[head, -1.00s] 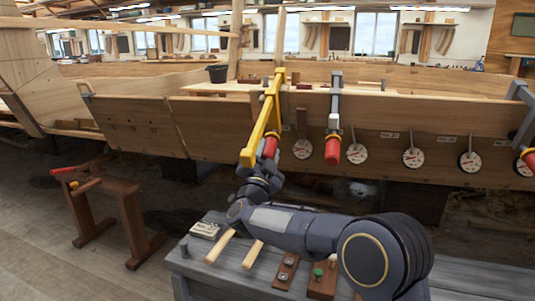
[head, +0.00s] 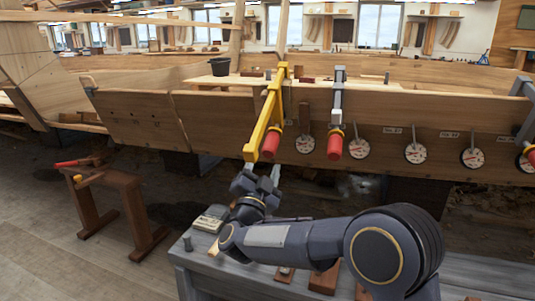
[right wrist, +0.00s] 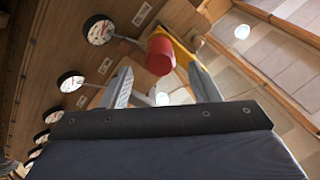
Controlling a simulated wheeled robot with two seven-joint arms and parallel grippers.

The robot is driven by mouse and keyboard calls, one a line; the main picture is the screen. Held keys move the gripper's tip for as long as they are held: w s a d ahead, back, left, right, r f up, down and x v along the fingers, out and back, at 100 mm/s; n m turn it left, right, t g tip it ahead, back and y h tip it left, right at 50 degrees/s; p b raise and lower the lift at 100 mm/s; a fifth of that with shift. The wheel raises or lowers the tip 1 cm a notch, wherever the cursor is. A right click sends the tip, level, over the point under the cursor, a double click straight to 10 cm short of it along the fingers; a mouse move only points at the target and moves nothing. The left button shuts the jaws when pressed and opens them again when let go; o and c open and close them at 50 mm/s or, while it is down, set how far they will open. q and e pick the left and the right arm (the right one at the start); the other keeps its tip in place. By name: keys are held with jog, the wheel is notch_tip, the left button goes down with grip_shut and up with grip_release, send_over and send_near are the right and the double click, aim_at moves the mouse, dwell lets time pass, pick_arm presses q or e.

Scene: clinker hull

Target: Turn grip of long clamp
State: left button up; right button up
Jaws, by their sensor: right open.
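The long clamp (head: 266,116) is yellow and hangs over the hull's top edge in the head view. Its red grip (head: 271,145) is at the lower end, beside the yellow bar. My right gripper (head: 262,177) is open and empty, just below the grip and apart from it. In the right wrist view, the red grip (right wrist: 160,56) shows beyond the gap between the open fingers (right wrist: 160,75), with part of the yellow clamp (right wrist: 183,52) behind it. My left gripper is not in view.
A grey clamp (head: 337,100) with a red grip hangs close on the right. Round dial gauges (head: 358,148) line the hull planking (head: 220,122). A grey bench (head: 190,262) with small items lies under my right arm. A wooden trestle (head: 125,190) stands at left.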

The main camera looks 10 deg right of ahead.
jog(key=shift+s+a+f, duration=0.2)
jog(key=shift+s+a, duration=0.05)
jog(key=shift+s, duration=0.2)
jog(key=shift+d+r, duration=0.15)
jog(key=shift+d, duration=0.05)
jog(key=s+d+f+n+g+y, duration=0.1)
jog(key=s+d+n+g+y, duration=0.25)
jog(key=s+n+y, duration=0.65)
jog(key=s+d+f+n+g+y, duration=0.15)
jog(key=s+f+g, duration=0.35)
jog(key=s+f, duration=0.65)
jog(key=s+f+n+g+y, duration=0.1)
jog(key=s+f+g+y, duration=0.35)
jog(key=s, duration=1.25)
notch_tip(320, 180, up, 33)
jog(key=g+h+p, duration=0.1)
jog(key=p, duration=3.4)
jog(key=shift+s+f+h, duration=0.15)
jog(key=shift+s+h, duration=0.15)
jog(key=shift+s, duration=0.05)
jog(key=shift+a, duration=0.1)
